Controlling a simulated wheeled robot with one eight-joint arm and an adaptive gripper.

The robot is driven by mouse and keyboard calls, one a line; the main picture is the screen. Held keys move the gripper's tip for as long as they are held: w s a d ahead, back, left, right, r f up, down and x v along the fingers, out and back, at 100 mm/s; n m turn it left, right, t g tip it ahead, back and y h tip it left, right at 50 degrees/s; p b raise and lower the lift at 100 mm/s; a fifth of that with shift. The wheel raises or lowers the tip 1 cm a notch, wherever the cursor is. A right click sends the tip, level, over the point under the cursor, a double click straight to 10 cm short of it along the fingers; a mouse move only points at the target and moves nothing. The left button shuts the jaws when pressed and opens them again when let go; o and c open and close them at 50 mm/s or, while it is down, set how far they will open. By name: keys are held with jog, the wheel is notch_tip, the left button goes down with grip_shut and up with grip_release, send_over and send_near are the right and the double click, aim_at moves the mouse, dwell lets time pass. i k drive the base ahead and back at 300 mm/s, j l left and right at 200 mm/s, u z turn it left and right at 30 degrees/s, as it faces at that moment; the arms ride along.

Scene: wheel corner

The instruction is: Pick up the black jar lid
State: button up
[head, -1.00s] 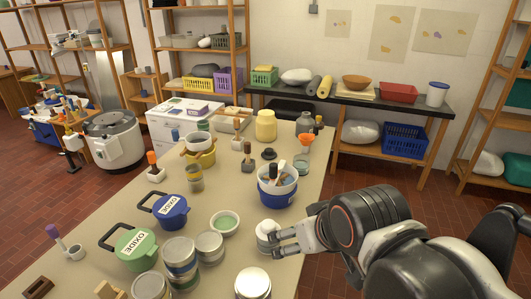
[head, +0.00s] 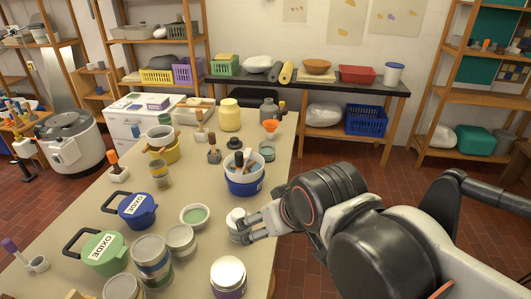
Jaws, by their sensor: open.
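A small black lid-like piece with a knob on top (head: 235,144) lies on the worktable (head: 190,248), toward its far part, behind the blue and white tub. It looks like the black jar lid, but it is small in the head view. My gripper (head: 245,229) is open at the table's right edge, well in front of the black piece. Its fingers are beside a small white-topped container (head: 236,217). I cannot tell whether they touch it.
The blue and white tub of tools (head: 244,173) stands between my gripper and the black piece. A dark block with a handle (head: 214,153), a yellow jar (head: 230,114) and an orange funnel (head: 270,126) are near the piece. Tins and oxide tubs crowd the front.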

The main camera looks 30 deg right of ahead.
aim_at(234, 143)
jog(key=k, duration=0.45)
jog(key=k+u, duration=0.5)
jog(key=k+j+u, duration=0.25)
jog(key=u, duration=0.25)
jog(key=i+l+u, duration=0.15)
jog(key=l+u, duration=1.2)
jog(key=k+l, duration=0.1)
jog(key=l, duration=2.55)
jog(key=k+l, duration=0.15)
jog(key=l, duration=1.15)
jog(key=k+l, duration=0.1)
jog(key=l, duration=1.2)
